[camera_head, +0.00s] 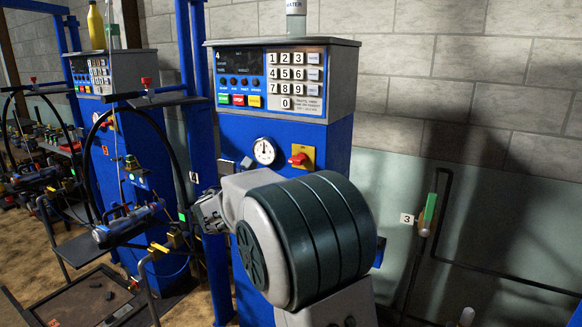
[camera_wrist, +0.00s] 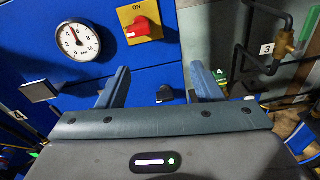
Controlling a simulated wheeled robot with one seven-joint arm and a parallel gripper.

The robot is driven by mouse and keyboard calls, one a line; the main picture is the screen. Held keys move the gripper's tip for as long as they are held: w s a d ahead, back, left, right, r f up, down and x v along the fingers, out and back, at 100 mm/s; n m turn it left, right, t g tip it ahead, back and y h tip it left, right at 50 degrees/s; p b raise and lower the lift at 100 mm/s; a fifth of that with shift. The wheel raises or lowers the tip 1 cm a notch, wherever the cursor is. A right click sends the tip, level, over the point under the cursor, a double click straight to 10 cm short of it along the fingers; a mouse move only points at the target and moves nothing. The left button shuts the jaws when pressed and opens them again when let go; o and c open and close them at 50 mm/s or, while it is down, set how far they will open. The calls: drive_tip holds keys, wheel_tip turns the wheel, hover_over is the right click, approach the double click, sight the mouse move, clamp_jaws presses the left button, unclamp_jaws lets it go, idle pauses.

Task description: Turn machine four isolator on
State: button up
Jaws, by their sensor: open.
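The isolator is a red rotary knob on a yellow plate (camera_head: 310,151), on the blue front of the nearer machine (camera_head: 341,140). The knob's handle looks roughly crosswise there. My gripper (camera_head: 208,211) is at the machine's front, lower left of the isolator in the head view. In the wrist view its two fingers (camera_wrist: 160,72) are spread with nothing between them, below and right of the knob and apart from it.
A round gauge (camera_head: 264,151) sits left of the isolator, and a keypad (camera_head: 294,75) is above. A blue post (camera_head: 190,90) stands left of the machine. A pipe with a green handle (camera_head: 428,212) and tag "3" (camera_head: 407,218) is on the right wall. Another machine stands further left.

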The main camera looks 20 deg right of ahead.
sight(294, 162)
drive_tip(key=w+d, duration=0.3)
drive_tip(key=w+d+n+p, duration=0.1)
drive_tip(key=w+d, duration=0.2)
drive_tip(key=w, duration=0.1)
drive_tip(key=w+d+n+t+p, duration=0.1)
drive_tip(key=w+d, duration=0.2)
drive_tip(key=w, duration=0.1)
drive_tip(key=shift+d+r, duration=0.3)
drive_tip(key=shift+r, duration=0.1)
drive_tip(key=c, duration=1)
